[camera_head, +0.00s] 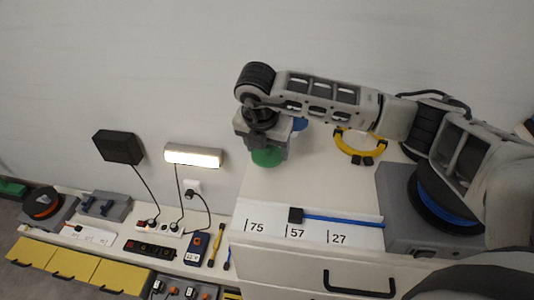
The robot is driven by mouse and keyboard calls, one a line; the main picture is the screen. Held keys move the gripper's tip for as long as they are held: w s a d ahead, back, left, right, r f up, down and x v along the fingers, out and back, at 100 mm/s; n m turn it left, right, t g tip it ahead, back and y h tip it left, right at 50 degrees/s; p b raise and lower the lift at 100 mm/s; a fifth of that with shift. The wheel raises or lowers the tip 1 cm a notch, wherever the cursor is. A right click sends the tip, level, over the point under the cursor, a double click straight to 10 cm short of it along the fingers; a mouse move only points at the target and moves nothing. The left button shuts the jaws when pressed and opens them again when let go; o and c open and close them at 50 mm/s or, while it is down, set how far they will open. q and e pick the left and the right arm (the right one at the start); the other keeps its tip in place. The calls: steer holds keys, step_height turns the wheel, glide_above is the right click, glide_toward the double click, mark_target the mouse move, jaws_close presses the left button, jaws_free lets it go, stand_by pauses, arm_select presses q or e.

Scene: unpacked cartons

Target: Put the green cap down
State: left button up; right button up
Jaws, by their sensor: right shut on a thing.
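The green cap (267,157) is held under my right gripper (264,148), which is shut on it. The gripper points down over the left end of the white cabinet top (265,190). I cannot tell whether the cap touches the surface. My right arm comes in from the right and hides part of the cabinet top. My left gripper does not show.
A blue round thing (300,124) sits just behind the gripper. A yellow ring-shaped thing (358,148) lies to the right. A blue rod with a black block (296,215) lies along the front edge by the number labels. A grey box (400,225) stands at the right.

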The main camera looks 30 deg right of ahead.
mark_target(262, 165)
step_height(262, 165, down, 2)
steer(key=shift+f, duration=0.15)
steer(key=o, duration=1)
steer(key=shift+f, duration=0.1)
steer(key=shift+r, duration=0.25)
steer(key=v, duration=1.1)
steer(key=shift+r, duration=0.35)
